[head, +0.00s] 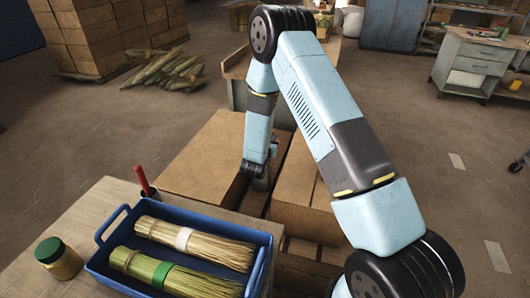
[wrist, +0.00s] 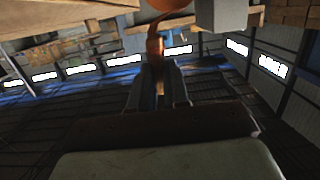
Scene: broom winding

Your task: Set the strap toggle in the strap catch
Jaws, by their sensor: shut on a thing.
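In the wrist view my gripper (wrist: 159,75) is shut on a narrow orange-brown piece (wrist: 155,46), which looks like the strap toggle. Its lower part is hidden between the fingers. An orange band curves up from it towards a rounded orange part (wrist: 170,5) at the top edge. A pale grey block (wrist: 222,14) is to the right of that part, apart from my fingers. I cannot tell whether it is the strap catch. In the head view my gripper (head: 262,182) is low among the cardboard boxes, small and partly hidden. The toggle and the catch cannot be made out there.
Large cardboard boxes stand left (head: 200,165) and right (head: 295,185) of my gripper, with a narrow gap between. Open floor is at right.

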